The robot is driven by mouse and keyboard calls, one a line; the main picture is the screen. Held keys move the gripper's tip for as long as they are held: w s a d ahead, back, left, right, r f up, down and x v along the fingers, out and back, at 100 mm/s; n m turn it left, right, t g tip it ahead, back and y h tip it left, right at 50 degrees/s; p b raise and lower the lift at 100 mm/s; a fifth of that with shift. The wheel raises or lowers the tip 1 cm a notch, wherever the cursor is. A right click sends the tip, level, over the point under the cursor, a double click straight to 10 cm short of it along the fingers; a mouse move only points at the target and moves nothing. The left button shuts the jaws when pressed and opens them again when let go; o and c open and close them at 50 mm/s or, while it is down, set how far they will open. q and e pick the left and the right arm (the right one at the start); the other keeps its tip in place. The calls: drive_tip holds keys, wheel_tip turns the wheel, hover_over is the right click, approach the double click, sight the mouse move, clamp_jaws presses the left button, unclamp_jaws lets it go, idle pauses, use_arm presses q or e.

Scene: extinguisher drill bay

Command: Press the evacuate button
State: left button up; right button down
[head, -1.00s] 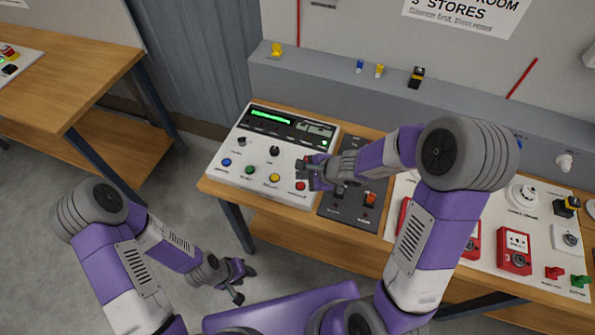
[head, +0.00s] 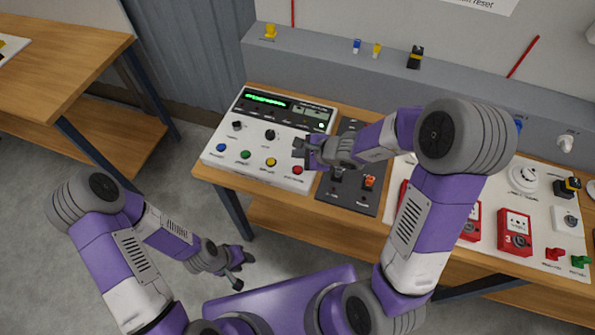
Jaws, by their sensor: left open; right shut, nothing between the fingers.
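The white control panel (head: 225,159) on the bench carries a row of round buttons along its front: blue (head: 221,147), green (head: 246,154), yellow (head: 271,161) and red (head: 297,169). Their labels are too small to read, so I cannot tell which one is evacuate. My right gripper (head: 299,148) is shut and empty, above the right side of the panel, just behind the red button in the picture. I cannot see it touching anything. My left gripper (head: 243,268) is open and empty, low in front of the bench, away from the panel.
A dark panel (head: 347,196) with an orange switch (head: 369,181) adjoins on the right. Further right, a white board holds red call boxes (head: 514,232) and a round detector (head: 523,176). A grey ledge (head: 320,62) with small coloured items runs behind. Another wooden bench (head: 60,60) stands left.

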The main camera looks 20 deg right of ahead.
drive_tip(key=b, duration=0.3)
hover_over(300, 171)
wheel_tip(300, 171, down, 4)
drive_tip(key=shift+f, duration=0.2)
drive_tip(key=shift+f+b, duration=0.6)
drive_tip(key=shift+b, duration=0.25)
drive_tip(key=shift+f, duration=0.1)
idle(0.9)
drive_tip(key=shift+f+b, duration=0.35)
drive_tip(key=shift+b, duration=0.3)
